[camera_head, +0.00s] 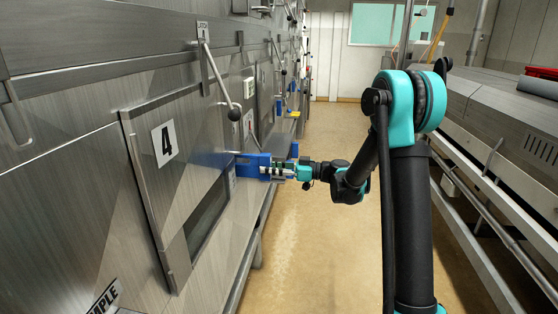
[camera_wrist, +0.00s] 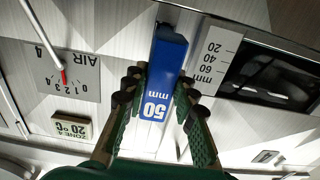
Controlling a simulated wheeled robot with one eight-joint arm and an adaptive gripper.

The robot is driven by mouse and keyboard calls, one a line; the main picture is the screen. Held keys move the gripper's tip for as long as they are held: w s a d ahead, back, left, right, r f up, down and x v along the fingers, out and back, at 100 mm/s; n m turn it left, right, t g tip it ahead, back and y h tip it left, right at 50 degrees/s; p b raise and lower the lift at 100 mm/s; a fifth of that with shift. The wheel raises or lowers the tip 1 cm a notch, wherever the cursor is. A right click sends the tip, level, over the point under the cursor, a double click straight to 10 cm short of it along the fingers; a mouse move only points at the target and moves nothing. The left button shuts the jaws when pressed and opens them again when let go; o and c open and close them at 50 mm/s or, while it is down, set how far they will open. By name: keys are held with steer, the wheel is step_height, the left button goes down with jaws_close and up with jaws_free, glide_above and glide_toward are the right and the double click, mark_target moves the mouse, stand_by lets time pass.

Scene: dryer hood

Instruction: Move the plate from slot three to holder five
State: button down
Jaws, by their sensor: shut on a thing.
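My gripper (camera_head: 284,171) is at the dryer's side, right of the panel marked 4. It is shut on a blue plate (camera_head: 247,166) with a raised end. In the wrist view the fingers of my gripper (camera_wrist: 160,92) close on both sides of this blue plate (camera_wrist: 168,50), which is marked "50 mm". The plate's far end points toward the steel wall. I cannot tell whether it touches the wall or sits in a slot. No labels for slot three or holder five are readable.
The panel marked 4 (camera_head: 165,145) has a raised frame. A lever with a black knob (camera_head: 235,113) sticks out above. The wrist view shows a mm scale (camera_wrist: 213,60), a dark window (camera_wrist: 270,75) and an air dial (camera_wrist: 68,82). The aisle floor (camera_head: 300,250) is clear; steel machinery (camera_head: 500,130) lines the right.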

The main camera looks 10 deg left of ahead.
steer(key=shift+d, duration=1.3)
steer(key=shift+s+d, duration=0.1)
steer(key=shift+d, duration=0.85)
steer(key=shift+d, duration=1.7)
steer(key=d, duration=1)
steer(key=shift+s, duration=0.2)
